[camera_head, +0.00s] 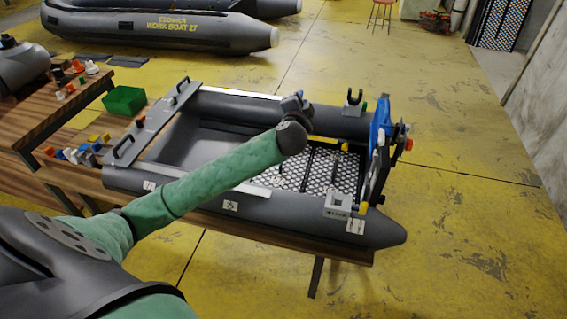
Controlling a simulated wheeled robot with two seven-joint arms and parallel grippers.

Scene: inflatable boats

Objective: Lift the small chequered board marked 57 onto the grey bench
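A black-and-white chequered floor (328,168) of board sections lies inside the grey inflatable boat (205,107). I cannot read a 57 on any section, and my arm hides part of the floor. A grey bench-like plank (155,122) with black handles lies across the boat's left end. My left arm in a green sleeve reaches over the boat. My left gripper (294,106) is small and dark at its end, above the chequered floor; its fingers cannot be made out. My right gripper is not in view.
The boat rests on a wooden table (340,252). A blue transom (379,127) with fittings stands at its right end, and a grey block (338,203) sits on the near tube. A green crate (124,100) and small coloured parts lie at left.

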